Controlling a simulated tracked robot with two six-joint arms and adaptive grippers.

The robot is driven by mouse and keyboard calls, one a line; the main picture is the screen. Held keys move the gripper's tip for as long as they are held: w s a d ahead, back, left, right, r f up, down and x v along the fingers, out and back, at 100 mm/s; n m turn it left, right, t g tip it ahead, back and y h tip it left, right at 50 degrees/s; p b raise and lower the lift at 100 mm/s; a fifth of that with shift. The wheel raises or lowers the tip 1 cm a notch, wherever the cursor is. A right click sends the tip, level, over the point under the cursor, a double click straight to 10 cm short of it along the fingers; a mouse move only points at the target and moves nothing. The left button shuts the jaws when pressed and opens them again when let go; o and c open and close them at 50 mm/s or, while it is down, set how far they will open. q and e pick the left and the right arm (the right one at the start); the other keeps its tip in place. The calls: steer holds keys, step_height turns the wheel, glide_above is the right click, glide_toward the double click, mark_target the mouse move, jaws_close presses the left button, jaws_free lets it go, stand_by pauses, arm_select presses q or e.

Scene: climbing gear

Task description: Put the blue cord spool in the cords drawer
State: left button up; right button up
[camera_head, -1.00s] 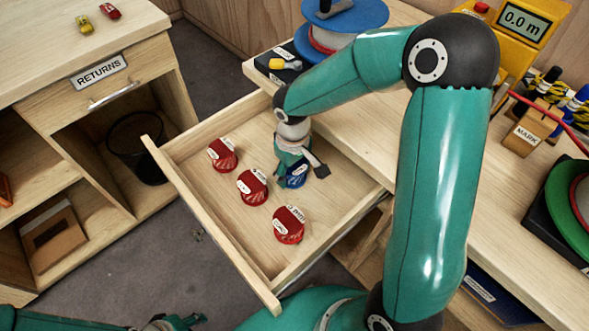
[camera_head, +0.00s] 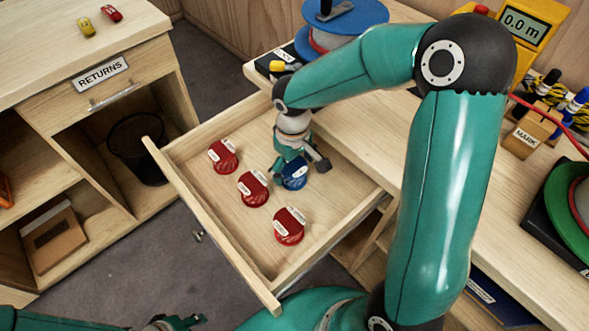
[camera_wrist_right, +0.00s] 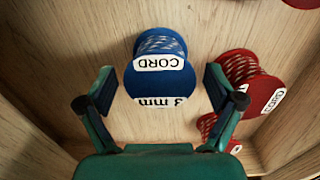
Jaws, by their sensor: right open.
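The blue cord spool (camera_head: 294,174) stands on the floor of the pulled-out wooden drawer (camera_head: 235,216), near its right side. It also shows in the right wrist view (camera_wrist_right: 158,82), with labels reading CORD and 3 mm. My right gripper (camera_head: 300,166) is open just above the spool and partly hides it in the head view. In the wrist view its two fingers stand apart on either side of the spool, with gaps visible. My left gripper (camera_head: 176,323) shows only in part at the bottom edge; its jaws cannot be made out.
Several red cord spools (camera_head: 289,226) share the drawer; some are close beside the blue one in the wrist view (camera_wrist_right: 243,82). The drawer walls surround them. The worktop holds a large blue reel (camera_head: 345,22) and a MARK block (camera_head: 531,131). A RETURNS cabinet (camera_head: 60,90) stands left.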

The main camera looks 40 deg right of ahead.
step_height(320, 180, up, 10)
steer(key=p, duration=0.1)
steer(key=shift+f, duration=0.25)
steer(key=shift+a, duration=0.1)
